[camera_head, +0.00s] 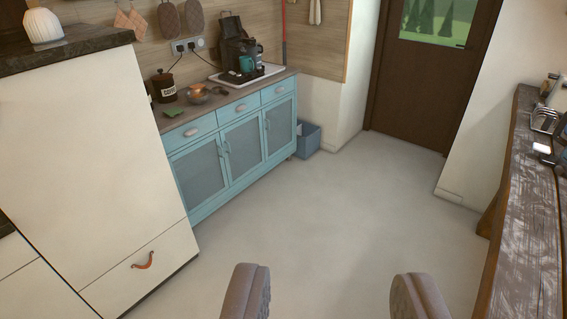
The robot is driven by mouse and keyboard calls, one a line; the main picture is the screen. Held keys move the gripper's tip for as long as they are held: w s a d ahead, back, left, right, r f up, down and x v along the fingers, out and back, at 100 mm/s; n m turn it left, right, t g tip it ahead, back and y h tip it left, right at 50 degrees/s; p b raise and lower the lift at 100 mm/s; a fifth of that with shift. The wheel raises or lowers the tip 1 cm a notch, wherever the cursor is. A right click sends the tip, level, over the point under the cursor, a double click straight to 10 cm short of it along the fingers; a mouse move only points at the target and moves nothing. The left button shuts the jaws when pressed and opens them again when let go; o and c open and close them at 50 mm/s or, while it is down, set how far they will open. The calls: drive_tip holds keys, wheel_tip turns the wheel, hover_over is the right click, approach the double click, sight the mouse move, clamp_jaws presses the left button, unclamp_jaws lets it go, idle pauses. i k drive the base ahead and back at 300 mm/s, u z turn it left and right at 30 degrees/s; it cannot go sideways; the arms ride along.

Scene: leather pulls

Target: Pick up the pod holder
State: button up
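My gripper (331,292) shows at the bottom of the view, its two brownish padded fingers wide apart with only bare floor seen between them. It is open and empty, well away from all the furniture tops. I cannot pick out the pod holder for sure. A black coffee machine (237,47) stands on a white tray (262,72) on the blue sideboard, with a teal cup at its front. A shiny metal rack-like item (544,121) stands on the dark wooden table at the right edge; it is too small and partly cut off to name.
The blue sideboard (208,155) also bears a dark canister (164,86), a copper-coloured bowl (198,94) and a green item (173,112). A tall white cabinet (90,150) stands at left, the rough wooden table (530,215) at right. The pale floor between is clear up to the brown door (424,75).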

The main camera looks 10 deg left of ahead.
sight(221, 91)
drive_tip(key=u, duration=0.4)
drive_tip(key=i, duration=4.4)
drive_tip(key=z, duration=0.3)
